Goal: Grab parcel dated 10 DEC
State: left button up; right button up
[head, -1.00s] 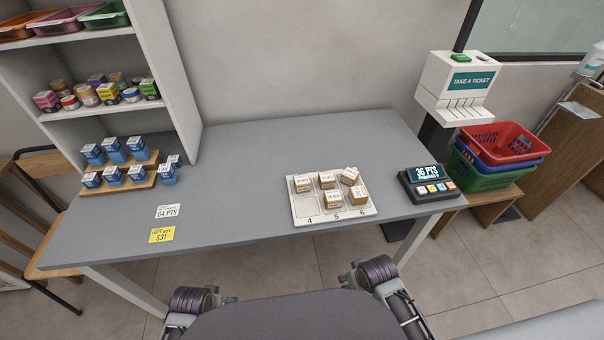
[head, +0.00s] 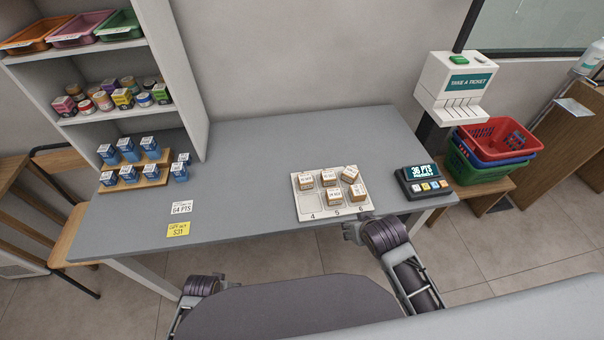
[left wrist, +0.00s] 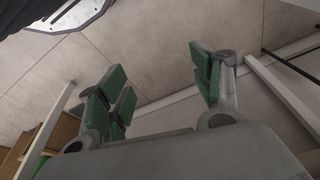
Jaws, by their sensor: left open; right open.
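Several small brown parcels with white labelled tops (head: 329,176) stand in a white numbered tray (head: 312,206) on the grey counter. Their dates are too small to read in the head view. One parcel (head: 349,172) at the back right sits turned askew. The numbers 4 and 5 show on the tray's front edge. My right gripper (head: 352,228) is open and empty, just in front of the tray's front right corner, partly hiding that corner. My left gripper (head: 232,285) is low in front of the counter, away from the parcels. In the left wrist view its green-padded fingers (left wrist: 165,85) are open and empty.
A display device reading 36 PTS (head: 423,181) stands right of the tray. A ticket dispenser (head: 453,85) and stacked baskets (head: 492,140) are at the right. The counter's middle is clear.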

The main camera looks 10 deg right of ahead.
jog(key=w+r+t, duration=0.2)
jog(key=w, duration=0.1)
pick_arm(q)
jog(key=s+a+f, duration=0.1)
jog(key=s+f, duration=0.4)
jog(key=f, duration=0.4)
jog(key=s+f, duration=0.4)
jog(key=f, duration=0.5)
jog(key=s+a+f, duration=0.1)
jog(key=s+f, duration=0.4)
jog(key=s, duration=0.3)
jog(key=s+a+f+g, duration=0.1)
jog(key=s+a+f, duration=0.1)
jog(key=s+f, duration=0.4)
jog(key=s, duration=0.2)
jog(key=shift+s+a+g, duration=0.25)
jog(key=shift+s+g, duration=0.05)
jog(key=shift+s, duration=0.05)
pick_arm(e)
jog(key=t+y, duration=0.1)
jog(key=t, duration=0.3)
send_near(328, 175)
jog(key=v, duration=0.3)
jog(key=shift+s+r, duration=0.2)
pick_arm(q)
jog(key=shift+r+p, duration=0.3)
jog(key=shift+p, duration=0.2)
pick_arm(e)
jog(key=shift+x, duration=4.35)
jog(key=shift+s, duration=0.1)
